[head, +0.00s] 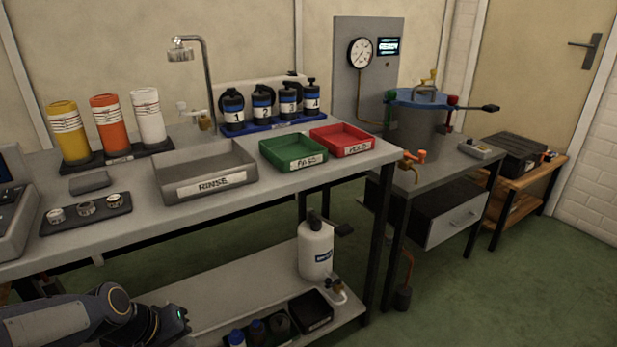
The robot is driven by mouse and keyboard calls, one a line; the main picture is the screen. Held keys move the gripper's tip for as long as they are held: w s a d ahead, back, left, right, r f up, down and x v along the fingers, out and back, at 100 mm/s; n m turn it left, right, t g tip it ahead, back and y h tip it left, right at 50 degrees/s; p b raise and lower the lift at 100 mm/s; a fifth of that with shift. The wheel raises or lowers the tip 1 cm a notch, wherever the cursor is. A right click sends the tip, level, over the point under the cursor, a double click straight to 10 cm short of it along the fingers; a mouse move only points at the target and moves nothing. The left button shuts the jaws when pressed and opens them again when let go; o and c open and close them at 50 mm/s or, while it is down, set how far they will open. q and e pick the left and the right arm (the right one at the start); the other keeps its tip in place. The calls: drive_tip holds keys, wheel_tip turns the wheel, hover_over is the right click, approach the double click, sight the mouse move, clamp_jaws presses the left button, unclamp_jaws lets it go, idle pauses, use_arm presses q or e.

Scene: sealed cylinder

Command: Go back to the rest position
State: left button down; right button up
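My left arm comes in at the lower left corner, below the front edge of the bench. Its dark end, the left gripper (172,325), is at the bottom edge of the head view. Its fingers cannot be made out, so I cannot tell whether it is open or shut or holds anything. It is apart from the bench top and seems to be in front of the lower shelf. My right gripper and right arm are not in view.
The grey bench (330,180) carries a rinse tray (205,172), green tray (293,150), red tray (342,140) and several numbered black containers. The lower shelf (225,305) holds a white bottle (316,250). A pressure vessel (417,120) stands right. Green floor (500,300) is clear.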

use_arm(q)
drive_tip(key=s+d+r+m+t, duration=0.15)
drive_tip(key=s+r, duration=0.25)
drive_tip(key=s, duration=0.4)
drive_tip(key=s+d+r+m, duration=0.2)
drive_tip(key=s+r, duration=0.1)
drive_tip(key=s, duration=0.5)
wheel_tip(320, 180, up, 31)
drive_tip(key=p, duration=3)
drive_tip(key=shift+d+f+p, duration=0.15)
drive_tip(key=shift+p, duration=0.15)
